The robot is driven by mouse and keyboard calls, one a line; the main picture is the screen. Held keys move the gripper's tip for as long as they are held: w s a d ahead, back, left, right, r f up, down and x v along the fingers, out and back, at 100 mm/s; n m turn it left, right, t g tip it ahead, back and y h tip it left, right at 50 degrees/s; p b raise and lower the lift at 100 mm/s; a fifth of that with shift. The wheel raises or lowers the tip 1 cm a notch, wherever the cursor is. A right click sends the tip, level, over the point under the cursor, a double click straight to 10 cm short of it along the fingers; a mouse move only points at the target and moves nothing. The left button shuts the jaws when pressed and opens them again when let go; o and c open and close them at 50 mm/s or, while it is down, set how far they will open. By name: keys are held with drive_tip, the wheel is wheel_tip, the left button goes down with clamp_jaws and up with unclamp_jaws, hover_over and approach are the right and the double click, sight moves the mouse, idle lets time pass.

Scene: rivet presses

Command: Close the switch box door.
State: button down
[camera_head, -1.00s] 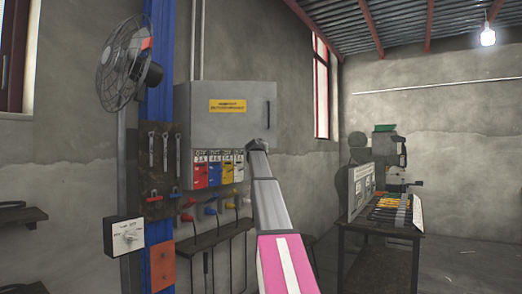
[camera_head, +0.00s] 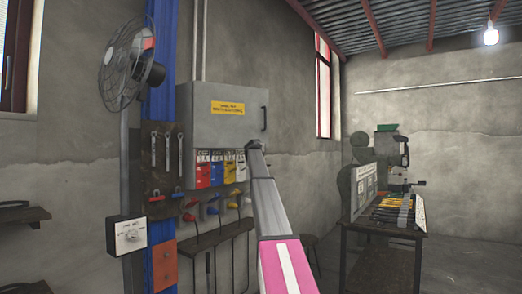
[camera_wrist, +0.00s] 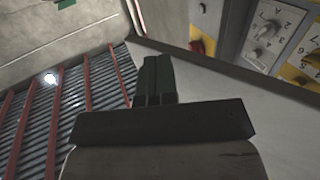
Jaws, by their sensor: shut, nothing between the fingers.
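The switch box (camera_head: 183,120) is a grey metal box on the wall in the head view. Its grey door (camera_head: 225,133) has a yellow label (camera_head: 227,107) and a dark handle (camera_head: 264,118) near its right edge. My gripper (camera_head: 252,145) is at the door's lower right corner, below the handle, with contact unclear. In the wrist view my gripper (camera_wrist: 155,82) is shut and empty, beside a plain grey surface (camera_wrist: 230,85).
Cable plugs (camera_head: 212,207) hang lower. A fan (camera_head: 125,75) and hanging wrenches (camera_head: 167,150) are left. A tool table (camera_head: 385,233) stands right, with open floor beyond.

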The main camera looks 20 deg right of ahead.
drive_tip(key=shift+n+t+y, duration=0.4)
drive_tip(key=shift+n+y, duration=0.1)
drive_tip(key=shift+y, duration=0.2)
drive_tip(key=w, duration=0.4)
drive_tip(key=shift+w+a, duration=0.15)
drive_tip(key=shift+w, duration=0.15)
drive_tip(key=w+a, duration=0.3)
drive_tip(key=w, duration=0.7)
drive_tip(key=shift+w+a+y, duration=0.25)
drive_tip(key=shift+w+y, duration=0.05)
drive_tip(key=shift+w, duration=0.1)
drive_tip(key=shift+s, duration=0.1)
